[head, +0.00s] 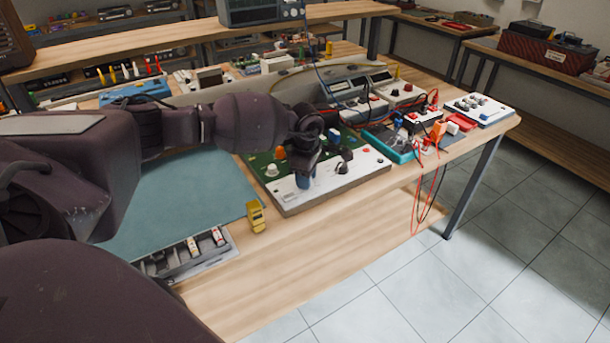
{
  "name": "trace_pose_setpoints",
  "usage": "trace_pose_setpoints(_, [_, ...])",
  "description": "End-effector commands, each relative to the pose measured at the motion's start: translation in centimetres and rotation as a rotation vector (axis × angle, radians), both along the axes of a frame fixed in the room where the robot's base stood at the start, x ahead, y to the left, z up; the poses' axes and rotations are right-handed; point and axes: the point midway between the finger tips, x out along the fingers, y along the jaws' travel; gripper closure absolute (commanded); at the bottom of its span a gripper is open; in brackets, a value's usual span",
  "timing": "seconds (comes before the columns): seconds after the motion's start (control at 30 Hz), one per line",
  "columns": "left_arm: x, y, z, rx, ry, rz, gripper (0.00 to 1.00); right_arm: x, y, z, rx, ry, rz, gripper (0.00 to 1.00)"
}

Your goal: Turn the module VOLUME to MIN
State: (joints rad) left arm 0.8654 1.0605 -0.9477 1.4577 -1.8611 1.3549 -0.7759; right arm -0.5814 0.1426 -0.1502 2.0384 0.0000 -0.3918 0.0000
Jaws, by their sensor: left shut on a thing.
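My right gripper is not in view.
A teal mat (180,195) lies left of the module. A small yellow object (256,216) and a grey tray (185,255) are near the front edge. A teal tray (395,148), red leads (424,150) and instruments crowd the right and back. Tiled floor lies beyond.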

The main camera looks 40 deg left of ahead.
Motion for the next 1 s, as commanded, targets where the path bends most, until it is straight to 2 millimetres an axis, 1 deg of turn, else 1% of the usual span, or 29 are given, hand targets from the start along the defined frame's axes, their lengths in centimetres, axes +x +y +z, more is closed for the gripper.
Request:
trace_pose_setpoints(0.03, [0.0, 0.0, 0.3, 0.0, -0.003, 0.044, 0.9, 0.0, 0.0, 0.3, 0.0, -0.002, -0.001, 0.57])
trace_pose_setpoints(0.3, [0.1, 0.0, 0.3, 0.001, -0.003, 0.298, 0.9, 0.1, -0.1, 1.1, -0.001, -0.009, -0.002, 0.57])
trace_pose_setpoints(0.6, [0.0, 0.1, 0.3, 0.001, -0.003, 0.54, 0.9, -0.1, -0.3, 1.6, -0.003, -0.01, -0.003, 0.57])
trace_pose_setpoints(0.8, [0.0, 0.1, 0.2, 0.001, -0.002, 0.649, 0.9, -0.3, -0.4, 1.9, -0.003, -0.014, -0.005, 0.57])
trace_pose_setpoints(1.0, [0.0, 0.1, 0.1, 0.002, -0.001, 0.709, 0.9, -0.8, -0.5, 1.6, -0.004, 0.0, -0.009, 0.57])
